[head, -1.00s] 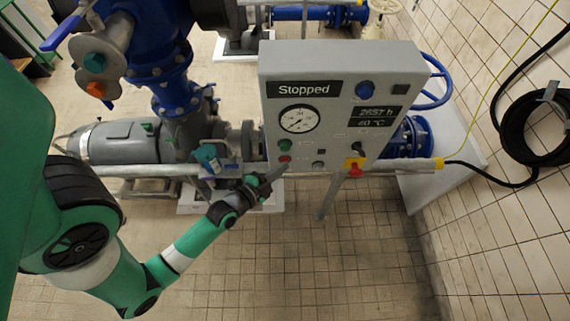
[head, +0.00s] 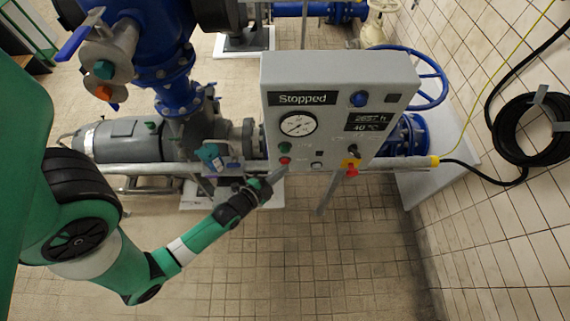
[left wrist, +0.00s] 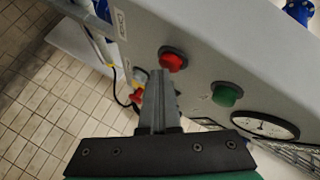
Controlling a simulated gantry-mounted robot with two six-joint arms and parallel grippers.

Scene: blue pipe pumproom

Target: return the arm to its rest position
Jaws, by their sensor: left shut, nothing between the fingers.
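My left arm reaches in from the left in the head view. Its gripper (head: 273,177) is shut and empty, just in front of the lower left part of the grey control panel (head: 385,75). In the left wrist view the shut fingers (left wrist: 158,88) point at the panel, close below the red button (left wrist: 173,60); whether they touch the panel I cannot tell. The green button (left wrist: 226,95) is to the right of the red one. The panel's display reads "Stopped" (head: 302,98). My right gripper is not in view.
A pressure gauge (head: 297,124) and a red-and-yellow switch (head: 351,167) are on the panel. A grey pump motor (head: 118,141) and blue pipes (head: 165,65) stand behind the arm. A coiled black hose (head: 530,130) hangs on the right wall. The tiled floor (head: 290,265) in front is clear.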

